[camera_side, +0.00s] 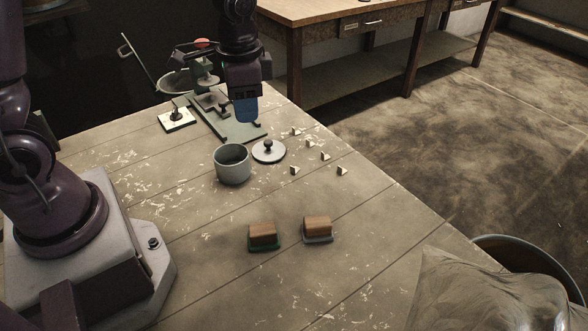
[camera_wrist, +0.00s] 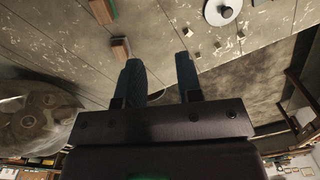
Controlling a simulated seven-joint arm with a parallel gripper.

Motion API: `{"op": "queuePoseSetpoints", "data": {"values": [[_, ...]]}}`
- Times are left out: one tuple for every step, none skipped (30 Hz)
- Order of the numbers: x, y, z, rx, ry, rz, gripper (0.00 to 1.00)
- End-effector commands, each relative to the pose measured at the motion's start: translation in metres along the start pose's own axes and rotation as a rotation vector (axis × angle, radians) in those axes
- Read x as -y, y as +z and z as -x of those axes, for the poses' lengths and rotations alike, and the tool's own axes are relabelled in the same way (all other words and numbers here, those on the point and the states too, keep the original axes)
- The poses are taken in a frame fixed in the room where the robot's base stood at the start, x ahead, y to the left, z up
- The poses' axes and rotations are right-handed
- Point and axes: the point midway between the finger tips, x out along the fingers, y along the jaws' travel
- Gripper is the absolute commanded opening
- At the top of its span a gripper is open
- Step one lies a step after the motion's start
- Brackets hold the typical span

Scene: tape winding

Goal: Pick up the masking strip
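I cannot make out a masking strip for certain in either view. My gripper (camera_side: 247,110) hangs over the far right edge of the table, near the right end of a flat green board (camera_side: 228,124). The wrist view shows its two dark blue fingers (camera_wrist: 158,66) apart, with nothing held between them. Several small pale wedge-shaped pieces (camera_side: 325,156) lie scattered on the table to the right; some also show beyond the fingertips in the wrist view (camera_wrist: 187,32). The arm and fingers hide part of the green board's fixture.
A grey pot (camera_side: 232,165) stands beside a round lid with a dark knob (camera_side: 268,152). Two wood-topped blocks, one green-based (camera_side: 263,236) and one grey-based (camera_side: 317,229), sit nearer the front. A pale square with a knob (camera_side: 177,119) lies left of the board. A clear bag (camera_side: 480,295) is front right.

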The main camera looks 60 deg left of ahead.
Motion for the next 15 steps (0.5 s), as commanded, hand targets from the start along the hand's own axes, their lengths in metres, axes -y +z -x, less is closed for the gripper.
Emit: {"op": "queuePoseSetpoints", "data": {"values": [[0.006, -0.01, -0.02, 0.025, 0.015, -0.072, 0.33], [0.009, -0.015, -0.03, 0.03, 0.02, -0.119, 0.33], [0.012, -0.023, -0.043, 0.035, 0.027, -0.182, 0.33], [0.015, -0.028, -0.052, 0.037, 0.031, -0.229, 0.33], [0.017, -0.033, -0.06, 0.037, 0.035, -0.279, 0.33], [0.02, -0.04, -0.071, 0.035, 0.037, -0.346, 0.33], [0.022, -0.045, -0.079, 0.031, 0.038, -0.398, 0.33], [0.025, -0.051, -0.086, 0.025, 0.037, -0.453, 0.33], [0.028, -0.059, -0.092, 0.011, 0.029, -0.525, 0.33], [0.03, -0.064, -0.093, 0.0, 0.02, -0.573, 0.33], [0.032, -0.069, -0.093, -0.012, 0.008, -0.619, 0.33], [0.035, -0.075, -0.089, -0.03, -0.012, -0.671, 0.33], [0.037, -0.079, -0.087, -0.04, -0.024, -0.706, 0.33], [0.039, -0.081, -0.086, -0.046, -0.032, -0.736, 0.33], [0.039, -0.082, -0.086, -0.051, -0.039, -0.771, 0.33]]}}
